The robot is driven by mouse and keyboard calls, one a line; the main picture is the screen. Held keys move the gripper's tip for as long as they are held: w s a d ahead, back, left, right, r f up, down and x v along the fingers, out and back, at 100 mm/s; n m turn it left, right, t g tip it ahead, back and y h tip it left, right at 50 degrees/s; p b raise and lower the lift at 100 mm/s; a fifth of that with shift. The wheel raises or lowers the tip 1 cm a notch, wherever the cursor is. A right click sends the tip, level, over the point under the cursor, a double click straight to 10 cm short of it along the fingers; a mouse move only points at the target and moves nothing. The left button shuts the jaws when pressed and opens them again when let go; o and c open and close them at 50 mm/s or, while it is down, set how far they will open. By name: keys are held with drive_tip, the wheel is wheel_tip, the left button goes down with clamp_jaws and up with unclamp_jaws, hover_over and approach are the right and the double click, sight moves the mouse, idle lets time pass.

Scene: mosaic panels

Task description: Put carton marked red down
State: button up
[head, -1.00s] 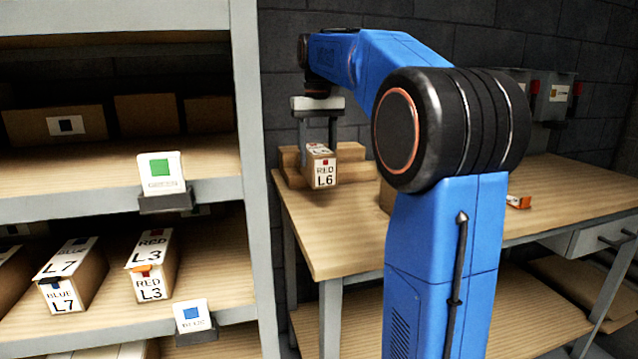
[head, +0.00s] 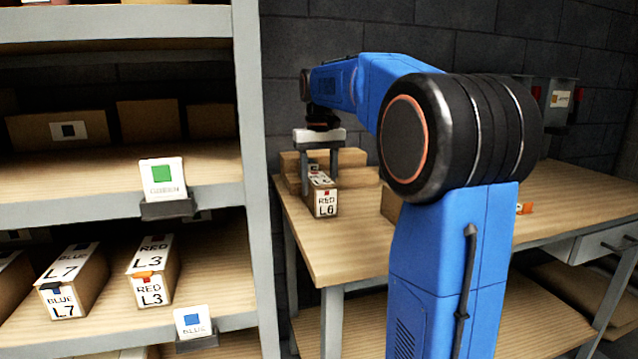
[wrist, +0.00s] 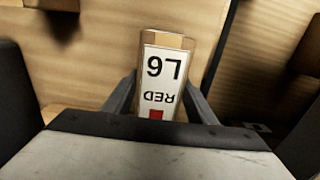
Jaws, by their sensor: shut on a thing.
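The carton marked RED L6 (head: 325,199) is brown with a white label and a small red square. It is at the left end of the wooden table (head: 350,245) in the head view. My gripper (head: 319,175) is shut on it from above, one finger on each side. In the wrist view the carton (wrist: 162,85) lies between the two fingers, its label upside down. The carton looks upright and at or very close to the tabletop; I cannot tell whether its underside touches.
Brown boxes (head: 355,158) stand on the table just behind the carton. A shelf rack at left holds cartons marked RED L3 (head: 152,270) and BLUE L7 (head: 72,282). The table's front left area is clear. My arm hides part of the table.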

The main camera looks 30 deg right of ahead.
drive_tip(key=o, duration=1.7)
drive_tip(key=shift+o, duration=0.2)
wheel_tip(320, 180, up, 12)
